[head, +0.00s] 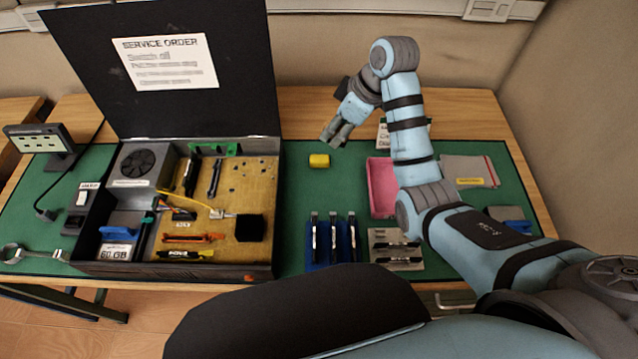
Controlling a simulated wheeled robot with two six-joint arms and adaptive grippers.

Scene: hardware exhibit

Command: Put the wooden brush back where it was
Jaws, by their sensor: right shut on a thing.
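My right gripper (334,136) is above the back of the green mat, right of the open black case. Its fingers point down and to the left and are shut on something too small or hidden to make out. I cannot pick out the wooden brush with certainty anywhere. A small yellow block (319,161) is just below and left of the fingertips. It looks apart from them. My left gripper is not in view.
The open black case (190,272) holds electronic parts, its lid upright. A pink tray (381,187) is partly behind my right arm. A blue holder (333,262) with several black tools and a grey plate (398,262) are nearer. Bare mat (300,205) lies right of the case.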

